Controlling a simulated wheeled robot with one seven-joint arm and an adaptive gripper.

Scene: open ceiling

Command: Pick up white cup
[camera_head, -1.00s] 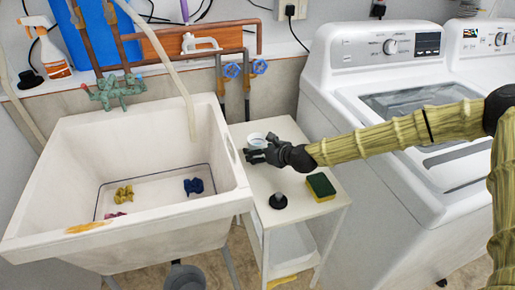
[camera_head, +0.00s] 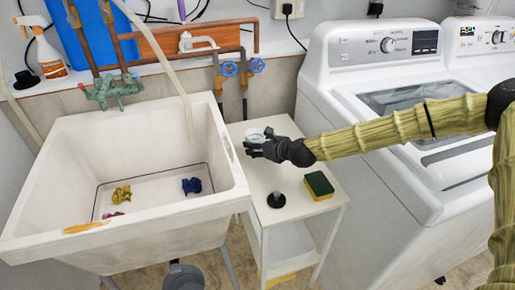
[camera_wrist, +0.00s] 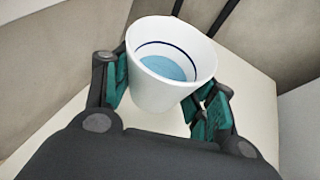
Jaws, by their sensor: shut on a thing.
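The white cup (camera_wrist: 152,92) sits between the two fingers of my gripper (camera_wrist: 165,100) in the wrist view. It is upright, with a dark ring and a blue bottom inside. My gripper is shut on it from both sides. In the head view the cup (camera_head: 256,134) shows at the tip of my gripper (camera_head: 254,144), over the back of the small white side table (camera_head: 305,222). My gripper partly hides the cup there. I cannot tell whether the cup's base touches the table top.
A green and yellow sponge (camera_head: 319,185) and a black plunger-like thing (camera_head: 277,200) are on the table's front half. The white sink (camera_head: 70,160) stands close on the left, holding small coloured things. White washing machines (camera_head: 385,190) stand on the right. Pipes (camera_head: 229,72) run behind.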

